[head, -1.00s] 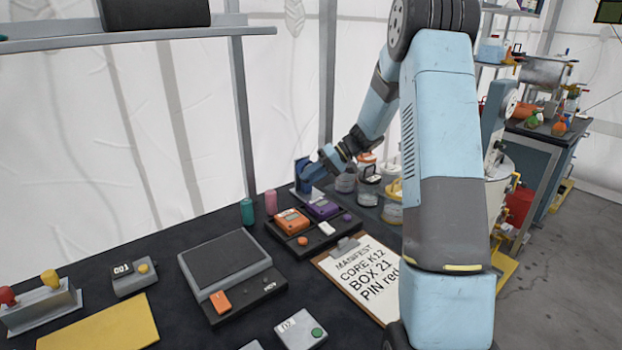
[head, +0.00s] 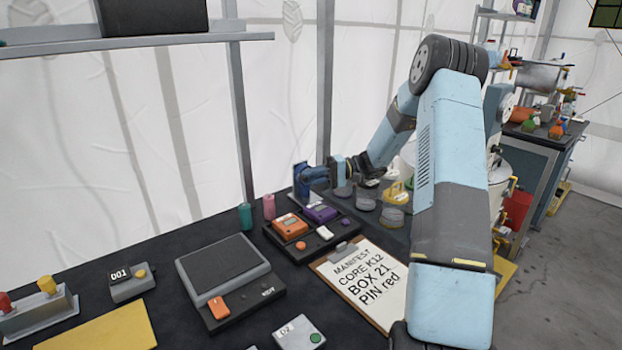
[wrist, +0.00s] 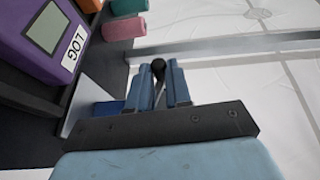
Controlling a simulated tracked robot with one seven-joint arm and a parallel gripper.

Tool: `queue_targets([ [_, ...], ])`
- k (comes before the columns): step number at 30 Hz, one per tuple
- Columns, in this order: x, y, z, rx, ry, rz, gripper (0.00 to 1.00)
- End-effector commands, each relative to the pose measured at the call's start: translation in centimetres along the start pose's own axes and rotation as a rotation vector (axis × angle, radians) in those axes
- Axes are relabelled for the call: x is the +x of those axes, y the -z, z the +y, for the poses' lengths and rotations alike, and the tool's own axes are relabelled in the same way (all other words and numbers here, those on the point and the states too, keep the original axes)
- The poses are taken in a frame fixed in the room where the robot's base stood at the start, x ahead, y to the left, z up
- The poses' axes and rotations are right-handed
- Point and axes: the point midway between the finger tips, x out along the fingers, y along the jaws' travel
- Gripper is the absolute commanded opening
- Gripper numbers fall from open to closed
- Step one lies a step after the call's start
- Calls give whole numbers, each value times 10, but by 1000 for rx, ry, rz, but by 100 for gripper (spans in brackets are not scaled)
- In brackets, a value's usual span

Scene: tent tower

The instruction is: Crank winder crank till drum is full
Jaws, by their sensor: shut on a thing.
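The winder (head: 300,183) is a small upright blue unit at the back of the dark table, near the tent wall. My gripper (wrist: 159,80) reaches it from the right and also shows in the head view (head: 318,174). In the wrist view, its two blue fingers are shut on the winder crank (wrist: 158,65), whose round black knob and thin grey rod show between them. A grey and blue part of the winder (wrist: 97,100) shows left of the fingers. The drum cannot be made out, so how full it is cannot be told.
A tray with an orange device (head: 290,226) and a purple LOG device (head: 320,213) lies in front of the winder. A green cylinder (head: 245,216) and a pink cylinder (head: 269,206) stand to its left. Several jars (head: 393,217) and a clipboard (head: 362,283) are near my arm.

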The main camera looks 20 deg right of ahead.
Motion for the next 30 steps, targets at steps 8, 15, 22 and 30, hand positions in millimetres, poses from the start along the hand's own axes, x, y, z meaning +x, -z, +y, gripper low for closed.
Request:
queue_targets([
  [8,-3,0,2,5,3,5,0],
  [15,-2,0,2,5,2,4,27],
  [22,-1,0,1,4,4,2,44],
  [30,-4,0,1,3,4,1,44],
])
